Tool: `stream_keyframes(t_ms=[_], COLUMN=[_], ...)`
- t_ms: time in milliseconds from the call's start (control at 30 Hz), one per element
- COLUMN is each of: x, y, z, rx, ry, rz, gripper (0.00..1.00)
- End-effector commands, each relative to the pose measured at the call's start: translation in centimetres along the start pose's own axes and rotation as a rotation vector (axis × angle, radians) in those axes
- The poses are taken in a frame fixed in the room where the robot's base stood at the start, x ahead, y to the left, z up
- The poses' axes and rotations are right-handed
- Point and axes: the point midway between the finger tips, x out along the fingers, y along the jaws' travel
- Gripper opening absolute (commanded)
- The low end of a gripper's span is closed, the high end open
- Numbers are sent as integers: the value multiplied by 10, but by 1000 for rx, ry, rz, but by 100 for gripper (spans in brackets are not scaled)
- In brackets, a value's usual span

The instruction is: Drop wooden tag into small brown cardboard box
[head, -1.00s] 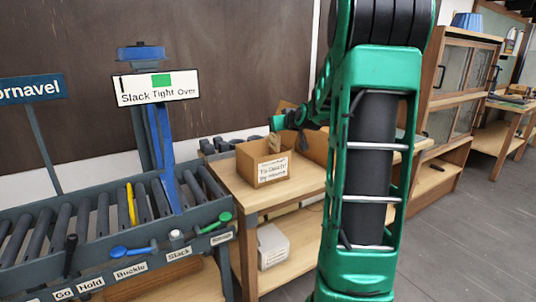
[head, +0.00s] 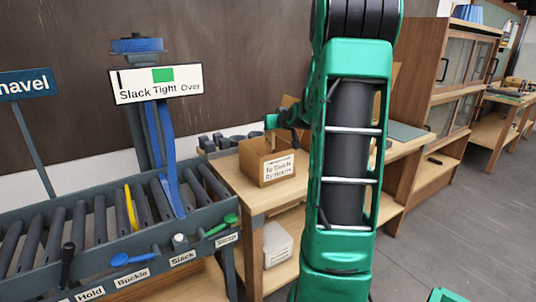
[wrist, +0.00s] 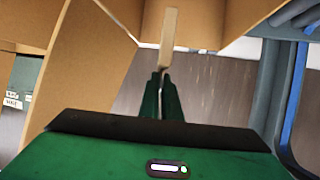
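The small brown cardboard box (head: 252,163) with a white label stands open on the wooden table in the head view. My gripper (head: 271,121) is over the box, small and partly hidden by my arm. In the wrist view my gripper (wrist: 161,82) has its dark green fingers closed together on the pale wooden tag (wrist: 169,35), which sticks out past the fingertips. Tan cardboard-like walls surround the tag in that view. I cannot tell exactly how far the tag is above or inside the box.
A grey roller rack (head: 110,235) with blue and green levers and a "Slack Tight Over" sign (head: 155,83) stands left of the table (head: 235,181). A white bin (head: 277,243) sits on the lower shelf. Cabinets (head: 465,75) stand at the right, with clear floor before them.

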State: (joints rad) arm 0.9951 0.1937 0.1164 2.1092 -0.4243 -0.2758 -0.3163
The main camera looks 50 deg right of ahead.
Motion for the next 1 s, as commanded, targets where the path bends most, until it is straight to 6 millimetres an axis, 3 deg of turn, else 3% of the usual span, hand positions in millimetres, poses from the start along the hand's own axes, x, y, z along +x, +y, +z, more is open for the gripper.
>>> stream_keyframes(t_ms=[200, 533, 600, 633, 1000], x=[4, 5, 5, 5, 1], y=[2, 2, 2, 2, 2], z=[13, 14, 14, 14, 14], rx=[2, 1, 1, 1, 0], ry=[0, 1, 1, 1, 2], rz=[2, 2, 2, 2, 2], gripper=[0, 0, 20, 26, 26])
